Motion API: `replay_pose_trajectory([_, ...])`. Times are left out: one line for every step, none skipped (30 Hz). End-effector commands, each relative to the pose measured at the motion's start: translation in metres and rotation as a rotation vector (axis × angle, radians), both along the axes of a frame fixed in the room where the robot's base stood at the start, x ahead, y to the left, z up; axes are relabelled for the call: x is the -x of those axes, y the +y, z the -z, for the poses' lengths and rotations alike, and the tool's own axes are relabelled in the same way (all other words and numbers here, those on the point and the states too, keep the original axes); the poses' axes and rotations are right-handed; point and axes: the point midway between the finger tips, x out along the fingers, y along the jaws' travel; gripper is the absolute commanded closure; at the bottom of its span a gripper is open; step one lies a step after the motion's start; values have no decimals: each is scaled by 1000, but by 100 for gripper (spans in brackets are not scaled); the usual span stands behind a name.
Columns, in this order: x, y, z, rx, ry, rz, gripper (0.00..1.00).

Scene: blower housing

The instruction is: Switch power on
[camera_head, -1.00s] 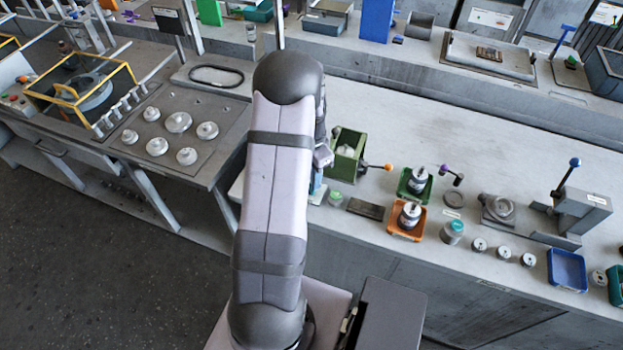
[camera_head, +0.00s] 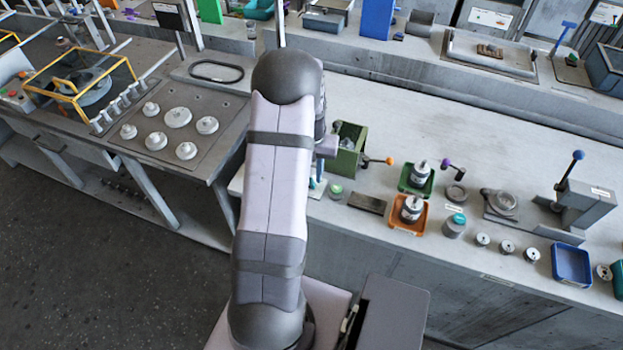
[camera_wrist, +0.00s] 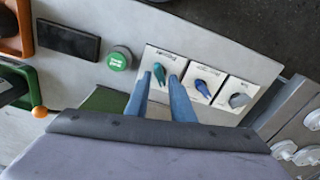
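In the wrist view, three pale label plates with switches sit side by side on the bench. The nearest to my fingers has a teal switch knob (camera_wrist: 159,72), the middle one a blue switch knob (camera_wrist: 203,88), the third a grey knob (camera_wrist: 238,100). The plate lettering is too small and tilted to read surely. My gripper (camera_wrist: 162,78) has its two blue fingers apart, with tips beside the teal knob. The knob shows between the tips; I cannot tell whether they touch it.
A green round button (camera_wrist: 119,58) and a dark flat block (camera_wrist: 68,40) lie left of the plates. A green box (camera_head: 348,150) with an orange-knobbed handle (camera_head: 388,160) stands close to my gripper. The bench (camera_head: 440,125) behind it is mostly clear.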

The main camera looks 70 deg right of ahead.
Motion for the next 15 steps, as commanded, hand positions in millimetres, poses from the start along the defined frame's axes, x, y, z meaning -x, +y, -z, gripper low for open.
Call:
replay_pose_trajectory([4, 10, 15, -29, 10, -60, 75])
replay_pose_trajectory([3, 10, 14, -28, 10, -96, 75])
replay_pose_trajectory([3, 9, 14, -27, 10, -144, 75])
replay_pose_trajectory([3, 9, 13, -26, 11, -179, 75])
replay_pose_trajectory([3, 9, 12, -25, 11, -213, 75])
replay_pose_trajectory([3, 9, 12, -25, 11, -258, 75])
replay_pose_trajectory([3, 8, 11, -24, 12, -290, 75])
replay_pose_trajectory([2, 8, 11, -24, 12, -320, 75])
replay_pose_trajectory([2, 8, 11, -23, 13, -357, 75])
replay_pose_trajectory([2, 8, 10, -23, 13, -384, 75])
replay_pose_trajectory([2, 8, 10, -23, 14, -408, 75])
replay_pose_trajectory([2, 8, 11, -23, 14, -432, 75])
replay_pose_trajectory([2, 8, 16, -24, 14, -428, 75])
replay_pose_trajectory([2, 8, 18, -23, 13, -426, 75])
replay_pose_trajectory([2, 8, 20, -23, 13, -425, 75])
